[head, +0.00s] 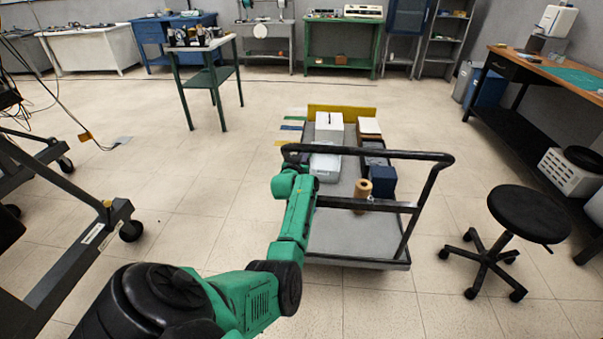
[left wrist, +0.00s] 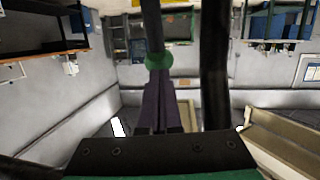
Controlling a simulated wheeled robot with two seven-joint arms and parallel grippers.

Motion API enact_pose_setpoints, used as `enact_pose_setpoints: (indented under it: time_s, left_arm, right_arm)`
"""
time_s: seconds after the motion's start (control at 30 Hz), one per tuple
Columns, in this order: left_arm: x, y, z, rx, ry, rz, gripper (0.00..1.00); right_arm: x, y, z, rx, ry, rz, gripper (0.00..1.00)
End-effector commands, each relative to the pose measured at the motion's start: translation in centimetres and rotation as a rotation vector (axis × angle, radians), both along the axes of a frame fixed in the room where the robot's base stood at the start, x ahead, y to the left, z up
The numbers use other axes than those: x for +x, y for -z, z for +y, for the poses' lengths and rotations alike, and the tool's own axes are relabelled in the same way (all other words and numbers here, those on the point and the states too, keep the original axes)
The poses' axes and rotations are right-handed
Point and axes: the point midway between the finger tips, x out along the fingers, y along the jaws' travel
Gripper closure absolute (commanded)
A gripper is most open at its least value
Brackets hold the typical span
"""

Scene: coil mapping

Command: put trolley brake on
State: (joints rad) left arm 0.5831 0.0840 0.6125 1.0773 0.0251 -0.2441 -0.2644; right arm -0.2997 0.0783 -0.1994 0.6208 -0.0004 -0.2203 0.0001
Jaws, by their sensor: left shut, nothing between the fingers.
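The trolley (head: 345,243) stands ahead with a grey deck and a black push handle (head: 390,154) on the near side. My left arm reaches to the handle's left end, with the left gripper (head: 295,160) close by it. In the left wrist view the dark fingers (left wrist: 158,88) are together and empty. Just beyond their tips is a green rounded part (left wrist: 158,60) on a dark bar; I cannot tell whether they touch it. A thicker black bar (left wrist: 215,80) stands to its right. I cannot clearly make out a brake. My right gripper is not in view.
The trolley carries a white box (head: 328,127), dark blue boxes (head: 382,181) and a tan coil (head: 361,194). A black stool (head: 528,212) stands to the right. A dark wheeled frame (head: 75,258) is at left.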

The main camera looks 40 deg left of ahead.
Motion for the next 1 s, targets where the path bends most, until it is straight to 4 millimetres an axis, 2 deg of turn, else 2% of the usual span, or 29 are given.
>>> enact_pose_setpoints:
  time_s: [0.2,0.77,1.0]
  left_arm:
    - [0.6,0.2,0.4,0.001,0.000,-0.002,1.00]
    - [0.8,-0.2,0.6,0.005,-0.001,-0.007,1.00]
    - [0.7,-1.4,0.5,0.006,0.001,-0.006,1.00]
  right_arm:
    - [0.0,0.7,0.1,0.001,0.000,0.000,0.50]
    - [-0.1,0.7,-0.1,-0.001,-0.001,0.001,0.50]
    - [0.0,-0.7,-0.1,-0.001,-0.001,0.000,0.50]
